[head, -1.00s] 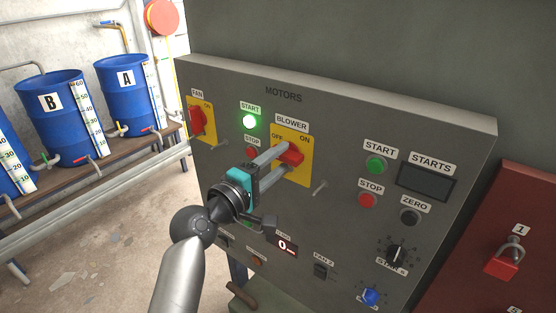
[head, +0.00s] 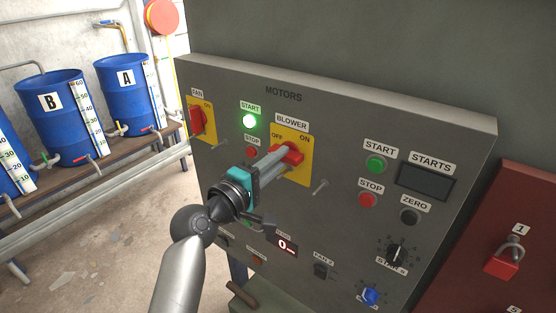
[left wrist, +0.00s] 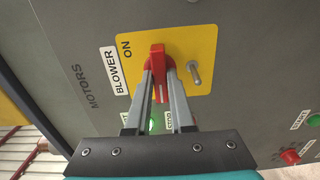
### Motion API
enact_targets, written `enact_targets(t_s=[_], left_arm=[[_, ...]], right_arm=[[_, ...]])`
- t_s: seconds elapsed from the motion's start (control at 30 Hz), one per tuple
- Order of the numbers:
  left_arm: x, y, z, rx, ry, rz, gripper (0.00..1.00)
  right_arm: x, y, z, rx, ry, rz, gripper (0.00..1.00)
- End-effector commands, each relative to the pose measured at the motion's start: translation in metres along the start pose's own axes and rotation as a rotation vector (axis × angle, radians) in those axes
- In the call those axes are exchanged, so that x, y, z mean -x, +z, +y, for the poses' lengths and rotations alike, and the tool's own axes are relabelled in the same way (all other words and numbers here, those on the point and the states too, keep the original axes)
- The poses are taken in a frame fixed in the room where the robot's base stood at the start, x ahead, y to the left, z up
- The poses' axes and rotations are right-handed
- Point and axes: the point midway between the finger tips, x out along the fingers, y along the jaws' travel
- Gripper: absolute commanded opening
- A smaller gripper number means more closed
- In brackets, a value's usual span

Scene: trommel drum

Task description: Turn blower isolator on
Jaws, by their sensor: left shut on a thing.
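The blower isolator is a red handle (head: 290,153) on a yellow plate (head: 303,175) marked OFF at upper left and ON at upper right, under the BLOWER label. My left gripper (head: 279,160) reaches it from lower left and is shut on the red handle. In the left wrist view the fingers (left wrist: 159,82) lie on both sides of the red handle (left wrist: 158,58). There the ON mark shows beside the handle, and OFF is not visible. The exact angle of the handle is hard to tell. My right gripper is not in view.
On the grey panel (head: 340,127) are a lit green start button (head: 250,121), a red stop button (head: 251,152) and the fan isolator (head: 197,121). A red board with a padlock (head: 504,261) stands at right.

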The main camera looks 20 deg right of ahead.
Motion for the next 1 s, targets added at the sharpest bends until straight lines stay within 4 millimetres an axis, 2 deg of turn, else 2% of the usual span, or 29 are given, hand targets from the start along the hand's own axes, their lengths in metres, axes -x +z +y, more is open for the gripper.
enact_targets(t_s=[0.27,0.47,1.0], left_arm=[[0.000,0.000,-0.001,-0.021,-0.002,0.000,0.00],[0.000,0.000,-0.002,-0.105,-0.003,-0.001,0.00],[0.000,-0.001,-0.002,-0.581,-0.003,-0.001,0.00]], right_arm=[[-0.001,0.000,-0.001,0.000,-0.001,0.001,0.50],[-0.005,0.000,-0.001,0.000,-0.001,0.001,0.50],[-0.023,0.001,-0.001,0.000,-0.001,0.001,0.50]])
